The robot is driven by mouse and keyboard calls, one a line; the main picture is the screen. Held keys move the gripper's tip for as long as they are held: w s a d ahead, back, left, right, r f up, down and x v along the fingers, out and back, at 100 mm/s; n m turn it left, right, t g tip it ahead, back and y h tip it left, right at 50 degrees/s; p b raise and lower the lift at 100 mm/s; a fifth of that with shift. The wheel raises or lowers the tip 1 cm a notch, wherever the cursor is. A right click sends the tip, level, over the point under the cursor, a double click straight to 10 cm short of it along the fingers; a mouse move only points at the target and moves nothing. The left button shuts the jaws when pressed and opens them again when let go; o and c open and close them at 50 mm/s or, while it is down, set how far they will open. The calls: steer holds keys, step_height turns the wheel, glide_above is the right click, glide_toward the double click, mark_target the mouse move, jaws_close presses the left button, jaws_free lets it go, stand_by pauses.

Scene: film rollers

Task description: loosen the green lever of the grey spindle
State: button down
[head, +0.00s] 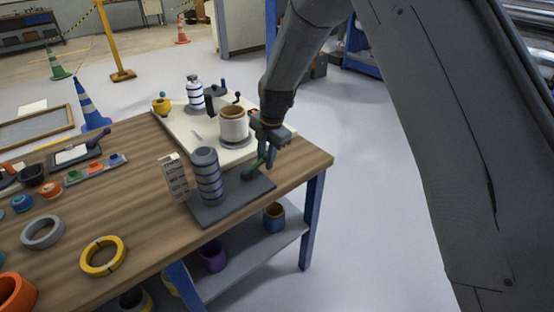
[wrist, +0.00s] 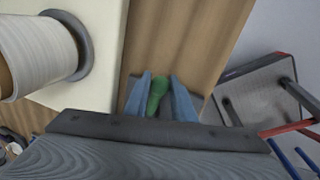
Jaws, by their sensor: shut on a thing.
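The grey spindle (head: 208,177) stands upright on a dark grey base plate (head: 219,208) near the table's front right corner. The green lever (head: 248,172) rises from the right part of that plate, beside the spindle. My gripper (head: 265,162) reaches down over the plate and is shut on the lever. In the wrist view the green lever (wrist: 157,94) shows between the two blue fingers, and its lower end is hidden. The spindle is not seen in the wrist view.
A white board (head: 190,128) behind the spindle carries a cream roll (head: 234,125) close to my arm. A small printed card (head: 174,177) stands left of the spindle. A yellow ring (head: 103,256) and a grey ring (head: 42,232) lie at the front left.

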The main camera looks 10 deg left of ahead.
steer(key=shift+a+r, duration=0.1)
steer(key=shift+a, duration=0.05)
steer(key=c, duration=1.5)
jaws_free()
steer(key=shift+s+d+r+b, duration=0.2)
steer(key=shift+r+b, duration=0.1)
steer(key=shift+r, duration=0.95)
steer(key=shift+s+d+r+b, duration=0.1)
steer(key=shift+d+r+b, duration=0.2)
steer(key=shift+r, duration=1)
steer(key=shift+s+d+r+b, duration=0.15)
steer(key=shift+r+b, duration=0.2)
steer(key=shift+r, duration=0.9)
